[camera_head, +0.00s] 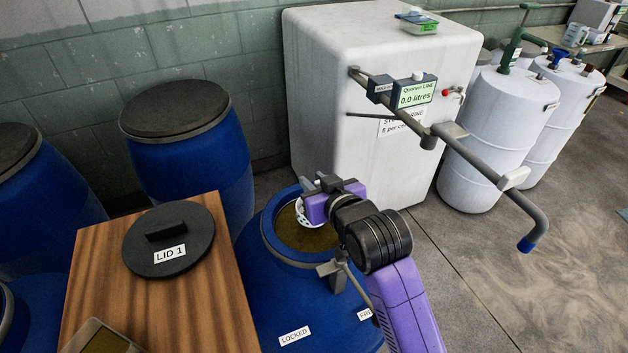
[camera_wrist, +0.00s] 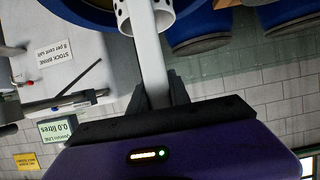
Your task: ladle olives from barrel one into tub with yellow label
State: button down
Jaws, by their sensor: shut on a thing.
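Barrel one appears to be the open blue barrel (camera_head: 285,290) in the head view, its mouth showing olive-green contents (camera_head: 305,238). My gripper (camera_head: 318,186) is above the far side of its mouth and shut on a white ladle (camera_head: 303,214). In the wrist view, the ladle's pale handle (camera_wrist: 150,60) sits between the dark fingers (camera_wrist: 158,95), with its perforated bowl partly cut off at the top edge. The bowl is at the barrel mouth; I cannot tell whether it touches the contents or holds olives. No tub with a yellow label can be made out.
A black lid marked LID 1 (camera_head: 168,240) lies on the wooden top (camera_head: 100,285), with a partly cut-off container (camera_head: 103,338) at its near edge. A closed blue barrel (camera_head: 185,150) stands behind. A white tank (camera_head: 330,100) carries a pipe (camera_head: 470,160) reaching right over clear floor.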

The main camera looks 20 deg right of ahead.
jog(key=shift+f+b, duration=2.3)
jog(key=shift+f, duration=1.6)
jog(key=shift+r, duration=0.15)
notch_tip(320, 180, up, 12)
jog(key=p, duration=1.1)
jog(key=shift+p, duration=0.35)
jog(key=shift+r, duration=0.1)
